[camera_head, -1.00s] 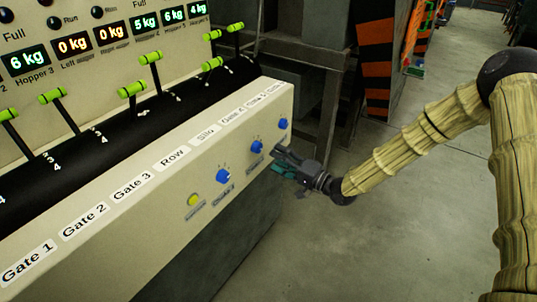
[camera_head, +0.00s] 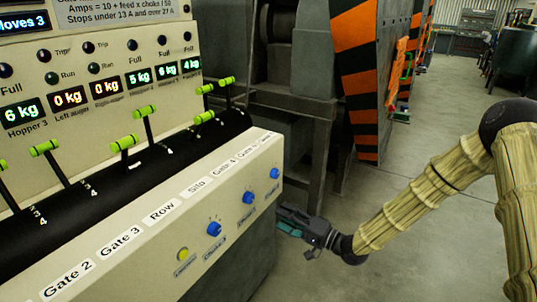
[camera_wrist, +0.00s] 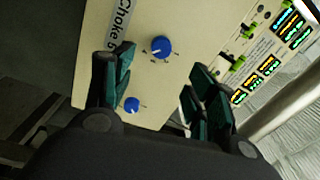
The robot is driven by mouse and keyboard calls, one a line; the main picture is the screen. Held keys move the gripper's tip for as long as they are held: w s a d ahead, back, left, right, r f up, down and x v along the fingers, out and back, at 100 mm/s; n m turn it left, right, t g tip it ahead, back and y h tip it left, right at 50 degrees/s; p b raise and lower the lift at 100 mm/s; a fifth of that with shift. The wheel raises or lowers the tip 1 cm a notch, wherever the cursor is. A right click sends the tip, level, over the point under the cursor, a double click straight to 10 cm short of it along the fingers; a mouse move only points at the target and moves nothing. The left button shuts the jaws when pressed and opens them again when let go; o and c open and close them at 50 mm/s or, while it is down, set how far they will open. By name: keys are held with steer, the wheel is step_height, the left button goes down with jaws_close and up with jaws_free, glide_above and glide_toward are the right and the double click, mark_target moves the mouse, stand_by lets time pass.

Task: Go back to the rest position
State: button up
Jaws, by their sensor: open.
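My gripper (camera_head: 284,222) is in front of the right end of the control panel (camera_head: 150,238), near the blue knobs and apart from them in the head view. In the wrist view my gripper (camera_wrist: 158,88) has its dark teal fingers spread, with nothing between them. A blue knob (camera_wrist: 161,47) and a smaller-looking blue knob (camera_wrist: 132,104) show beyond the fingers on the panel face, beside a label reading "Choke". In the head view the blue knobs (camera_head: 214,229), (camera_head: 248,197) and (camera_head: 274,173) stand in a row, with a yellow button (camera_head: 183,254) to their left.
Several green-handled levers (camera_head: 145,112) stand on the black curved top. Lit displays (camera_head: 68,98) show kilogram readings above them. Orange-and-black striped posts (camera_head: 357,75) and grey machinery (camera_head: 235,40) stand behind. The concrete floor (camera_head: 400,240) to the right is open.

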steer(key=s+d+f+n+g+h+p, duration=0.15)
steer(key=s+f+g+h+p, duration=0.5)
steer(key=s+f, duration=1.2)
steer(key=s+d+n+g+h+p, duration=0.1)
steer(key=s+d+h, duration=0.3)
steer(key=s, duration=0.8)
steer(key=s+d+f+n+g+h+p, duration=0.1)
steer(key=s+d+n+g+h, duration=0.1)
steer(key=s+d, duration=0.5)
steer(key=s+g+h, duration=0.1)
steer(key=s+h, duration=0.1)
steer(key=s, duration=0.4)
steer(key=shift+s+d+p, duration=0.15)
steer(key=shift+s+p, duration=0.1)
steer(key=shift+p, duration=0.1)
